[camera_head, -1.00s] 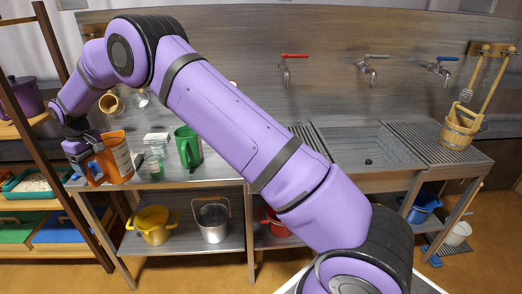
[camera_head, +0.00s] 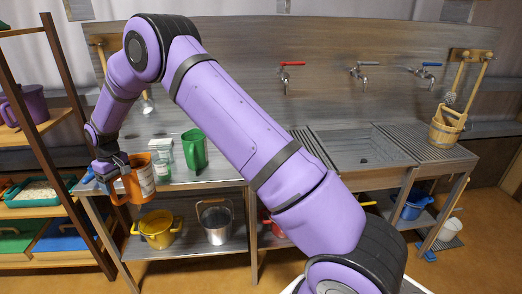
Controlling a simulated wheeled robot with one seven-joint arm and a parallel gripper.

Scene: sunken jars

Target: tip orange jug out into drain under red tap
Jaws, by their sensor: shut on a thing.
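The orange jug (camera_head: 144,176) is held upright at the left front edge of the metal counter, with a pale label on its side. My gripper (camera_head: 118,180) is shut on the jug from the left, at its handle side. I cannot tell whether the jug's base touches the counter, and its contents are hidden. The red tap (camera_head: 288,74) is on the back wall right of the middle. The area below the red tap is partly hidden by my arm; a ribbed drain strip (camera_head: 308,142) shows beside it.
A green jug (camera_head: 194,149) and a clear glass vessel (camera_head: 163,156) stand just right of the orange jug. A wooden bucket (camera_head: 446,130) stands at the right end. A wooden rack is at left.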

